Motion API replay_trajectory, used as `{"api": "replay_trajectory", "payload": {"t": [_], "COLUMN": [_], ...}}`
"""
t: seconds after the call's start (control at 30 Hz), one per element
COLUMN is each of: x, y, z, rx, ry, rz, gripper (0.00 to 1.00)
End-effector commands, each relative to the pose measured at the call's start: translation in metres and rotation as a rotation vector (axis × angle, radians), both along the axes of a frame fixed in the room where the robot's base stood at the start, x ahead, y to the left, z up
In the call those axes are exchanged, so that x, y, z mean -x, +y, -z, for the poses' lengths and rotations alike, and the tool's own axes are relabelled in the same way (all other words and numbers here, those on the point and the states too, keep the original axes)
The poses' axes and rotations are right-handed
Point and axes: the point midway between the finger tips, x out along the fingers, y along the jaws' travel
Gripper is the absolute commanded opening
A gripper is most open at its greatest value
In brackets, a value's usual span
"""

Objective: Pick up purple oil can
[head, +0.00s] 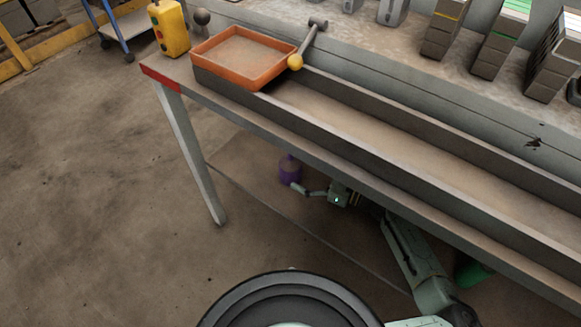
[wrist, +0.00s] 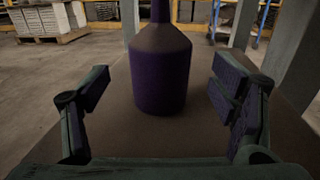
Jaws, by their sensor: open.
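The purple oil can (head: 290,170) stands upright on the low shelf (head: 245,160) under the workbench. In the wrist view the can (wrist: 160,75) is large and near the middle, its neck cut off by the top edge. My gripper (head: 301,188) reaches in under the bench from the right, close to the can. In the wrist view my gripper (wrist: 163,92) is open, with one finger to the left and one to the right of the can. There is a visible gap between the can and each finger. The can's top is hidden by the bench in the head view.
The bench edge (head: 300,153) runs above the can and arm. A bench leg (head: 190,150) stands left of the can. An orange tray (head: 243,78) and a yellow control box (head: 169,27) are on top. A green object (head: 472,272) lies below the bench at right.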

Motion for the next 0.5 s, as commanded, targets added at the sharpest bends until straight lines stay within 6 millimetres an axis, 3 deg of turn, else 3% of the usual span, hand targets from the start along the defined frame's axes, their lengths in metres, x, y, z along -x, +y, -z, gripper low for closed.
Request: {"api": "replay_trajectory", "payload": {"t": [0.27, 0.5], "x": [-0.018, -0.023], "y": [0.038, 0.045], "z": [-0.001, 0.001], "rx": [-0.001, 0.000], "ry": [0.000, 0.001], "rz": [-0.004, 0.000], "gripper": [0.79, 0.79]}}
